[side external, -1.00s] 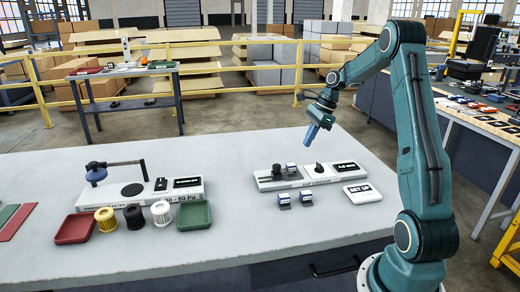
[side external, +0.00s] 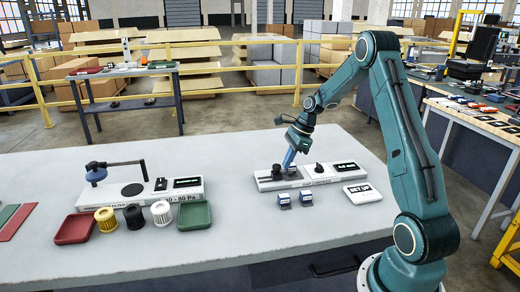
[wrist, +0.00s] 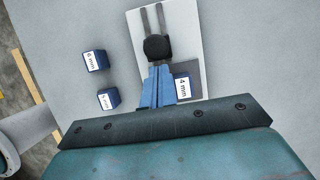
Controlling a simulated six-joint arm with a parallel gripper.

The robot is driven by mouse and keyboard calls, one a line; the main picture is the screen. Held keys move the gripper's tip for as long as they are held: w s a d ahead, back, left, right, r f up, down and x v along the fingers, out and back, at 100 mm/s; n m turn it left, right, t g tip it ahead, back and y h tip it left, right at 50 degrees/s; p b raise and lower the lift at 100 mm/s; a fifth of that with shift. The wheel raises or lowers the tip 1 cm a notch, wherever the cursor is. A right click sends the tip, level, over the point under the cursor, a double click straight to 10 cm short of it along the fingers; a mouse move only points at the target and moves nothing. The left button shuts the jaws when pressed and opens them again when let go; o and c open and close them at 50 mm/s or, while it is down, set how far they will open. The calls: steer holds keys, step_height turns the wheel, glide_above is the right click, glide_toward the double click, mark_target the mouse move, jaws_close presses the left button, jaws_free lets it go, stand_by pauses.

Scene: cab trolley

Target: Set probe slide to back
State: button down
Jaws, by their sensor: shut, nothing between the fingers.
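The probe slide's black knob (side external: 276,170) sits on twin rails at the left end of a long white device (side external: 262,186). In the wrist view the round knob (wrist: 158,47) is on two dark rails (wrist: 160,15) that run on past it. My gripper (side external: 287,168) is shut and empty, low over the device just right of the knob. In the wrist view the blue fingertips (wrist: 158,70) lie close against the knob's near edge; I cannot tell whether they touch. A blue block marked 4 mm (wrist: 183,87) is beside the fingers and mostly hidden in the side view.
Two small blue blocks (side external: 284,200) (side external: 305,198) stand in front of the device. A black dial (side external: 318,168) and display (side external: 346,167) are on its right part. A SET UP plate (side external: 361,193) lies to the right. Another instrument (side external: 140,208) with trays stands at left.

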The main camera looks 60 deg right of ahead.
mark_target(274, 166)
stand_by(0.3)
steer(key=shift+w+a, duration=1.85)
steer(key=shift+s+d, duration=1.65)
steer(key=v, duration=1)
steer(key=shift+w+a, duration=0.15)
